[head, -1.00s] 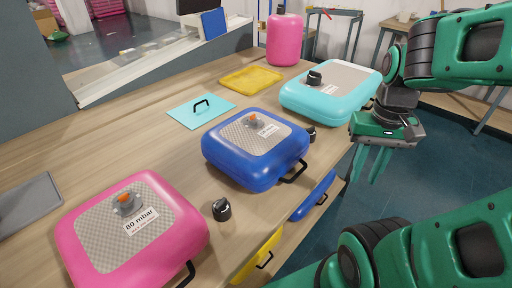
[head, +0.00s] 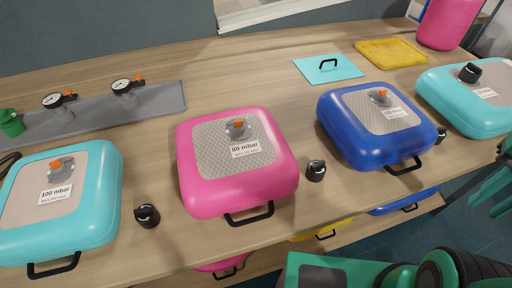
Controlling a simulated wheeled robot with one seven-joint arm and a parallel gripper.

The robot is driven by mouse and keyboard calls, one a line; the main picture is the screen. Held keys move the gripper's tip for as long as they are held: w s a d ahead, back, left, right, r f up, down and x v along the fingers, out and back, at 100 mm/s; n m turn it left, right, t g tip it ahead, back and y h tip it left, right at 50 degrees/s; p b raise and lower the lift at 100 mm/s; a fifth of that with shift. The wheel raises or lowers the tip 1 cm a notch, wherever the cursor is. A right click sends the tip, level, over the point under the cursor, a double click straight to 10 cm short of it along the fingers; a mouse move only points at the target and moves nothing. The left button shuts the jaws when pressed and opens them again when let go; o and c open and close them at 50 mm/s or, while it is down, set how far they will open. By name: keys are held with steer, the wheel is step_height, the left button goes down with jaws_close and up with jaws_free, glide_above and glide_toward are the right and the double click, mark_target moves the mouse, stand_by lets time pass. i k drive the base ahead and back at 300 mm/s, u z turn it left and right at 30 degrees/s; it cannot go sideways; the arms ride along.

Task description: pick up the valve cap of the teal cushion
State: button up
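Two teal cushions show in the head view. The left teal cushion (head: 105,190), labelled 100 mbar, has an uncovered grey valve with an orange top (head: 62,165). A black valve cap (head: 147,215) lies on the table just right of it. The right teal cushion (head: 450,105) has a black cap (head: 470,72) sitting on its top, over where its valve would be. My gripper (head: 492,205) is at the right edge, partly cut off, below the right teal cushion and far from the left one. Its green fingers look apart, with nothing seen between them.
A pink cushion (head: 190,160) and a blue cushion (head: 335,120) stand between the teal ones, with black caps beside each (head: 316,170) (head: 441,135). A grey tray (head: 165,100) with gauges lies at the back left. A teal panel (head: 320,72) and yellow panel (head: 390,52) lie behind.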

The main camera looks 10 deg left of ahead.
mark_target(146, 215)
steer(key=u, duration=1.85)
